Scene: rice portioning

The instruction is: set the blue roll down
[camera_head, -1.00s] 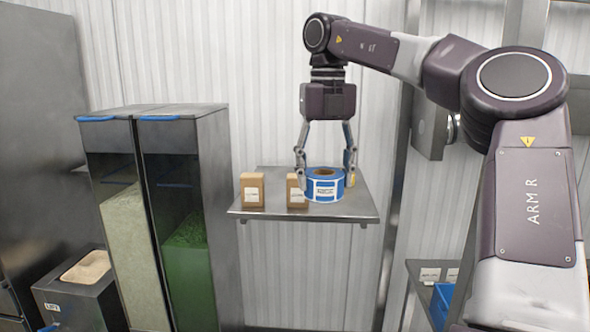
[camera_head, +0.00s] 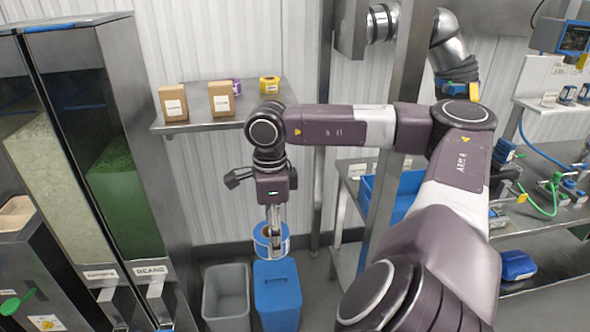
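The blue roll (camera_head: 262,243) with its white label hangs below my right gripper (camera_head: 276,232), whose fingers reach down onto it. The gripper looks shut on the roll's wall and points downward. The roll appears just above or behind the back edge of a blue bin (camera_head: 278,297); its exact height is hard to tell. The wall shelf (camera_head: 190,126) is above and left of the roll, well apart from it. My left gripper is not in view.
The shelf carries two brown boxes (camera_head: 173,103), a purple roll (camera_head: 235,85) and a yellow roll (camera_head: 269,84). A grey bin (camera_head: 226,294) stands beside the blue one. Tall dispensers (camera_head: 110,160) stand left. A blue crate (camera_head: 392,195) and a workbench (camera_head: 540,160) are at right.

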